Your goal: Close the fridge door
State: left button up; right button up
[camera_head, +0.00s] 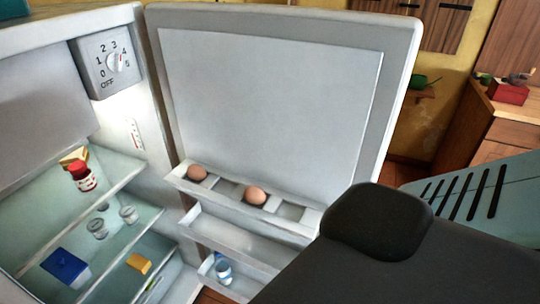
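The fridge (150,110) stands at the left with its inside in view. Its white door (270,90) is wide open, hinged beside the dial panel, with its inner face and shelves toward me. The door's far right edge (400,100) is free. A dark, rounded part of what looks like my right arm covers the lower right and hides the door's lower right corner. I cannot see the fingers of either gripper, and my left arm is not in the picture.
The door's egg rack (232,194) holds two eggs, and a jar (223,270) stands on a lower door shelf. Inside are a red-capped jar (82,178), glasses and a blue box (65,266). A wooden counter (510,115) stands at the right.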

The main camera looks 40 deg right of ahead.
aim_at(302, 106)
jog(key=k, duration=0.9)
jog(key=k+u, duration=0.3)
jog(key=u, duration=0.95)
jog(key=k+l, duration=0.1)
jog(key=l, duration=0.55)
jog(key=k+l, duration=0.1)
jog(key=l, duration=0.5)
jog(key=k+l, duration=0.1)
jog(key=l, duration=1.15)
jog(key=k+l, duration=0.15)
jog(key=l, duration=0.5)
jog(key=k+l, duration=0.1)
jog(key=l, duration=0.5)
jog(key=k+l, duration=0.1)
jog(key=l, duration=0.55)
